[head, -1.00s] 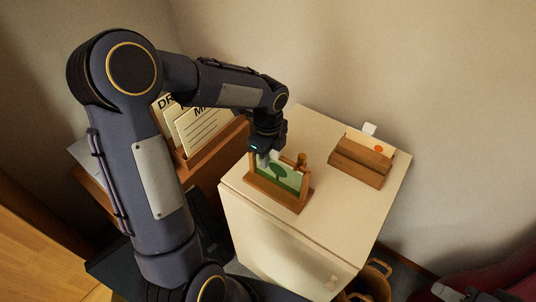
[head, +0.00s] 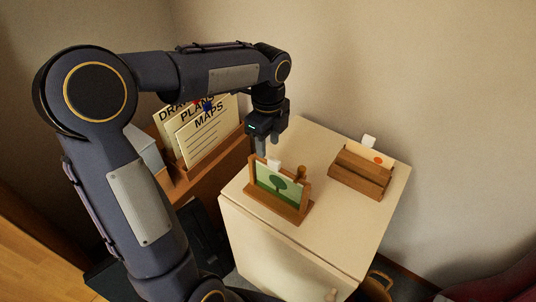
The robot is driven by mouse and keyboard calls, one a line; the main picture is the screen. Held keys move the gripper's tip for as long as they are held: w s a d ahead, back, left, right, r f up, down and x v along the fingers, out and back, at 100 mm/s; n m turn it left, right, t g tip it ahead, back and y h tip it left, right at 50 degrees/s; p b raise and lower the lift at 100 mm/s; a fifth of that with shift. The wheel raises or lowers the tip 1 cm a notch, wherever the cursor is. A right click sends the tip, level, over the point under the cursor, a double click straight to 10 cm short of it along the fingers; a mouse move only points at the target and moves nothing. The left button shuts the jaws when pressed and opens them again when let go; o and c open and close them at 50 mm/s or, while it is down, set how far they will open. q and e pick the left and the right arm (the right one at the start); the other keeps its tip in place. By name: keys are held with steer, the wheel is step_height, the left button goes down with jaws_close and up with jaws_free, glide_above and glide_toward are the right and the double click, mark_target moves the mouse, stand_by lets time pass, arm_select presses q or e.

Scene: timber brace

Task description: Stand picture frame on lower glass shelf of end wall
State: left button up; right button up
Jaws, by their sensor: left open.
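A picture frame (head: 276,186) with a green tree picture and a wooden base stands upright on the cream cabinet top (head: 318,150), near its front left. My left gripper (head: 267,150) is open, pointing down just above and behind the frame's upper left, and holds nothing. Whether a fingertip touches the frame is hard to tell. My right gripper is out of view. No glass shelf shows in this view.
A wooden holder (head: 360,175) with cards sits at the cabinet's right. A small wooden peg-like piece (head: 300,173) and a white piece (head: 274,164) are close behind the frame. A file rack (head: 212,163) with labelled folders stands left. Cabinet top between frame and holder is clear.

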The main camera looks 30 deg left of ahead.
arm_select(q)
steer(key=s+r+n+t+h, duration=0.2)
steer(key=s+r+n, duration=0.2)
steer(key=s+n, duration=0.65)
steer(key=s+d+f+n+t+h, duration=0.1)
steer(key=s+d+f+n+t, duration=0.2)
steer(key=s+n, duration=0.7)
steer(key=shift+d+f+n+t+h, duration=0.15)
steer(key=shift+d+n+t+h, duration=0.15)
steer(key=shift+d+n+h, duration=0.15)
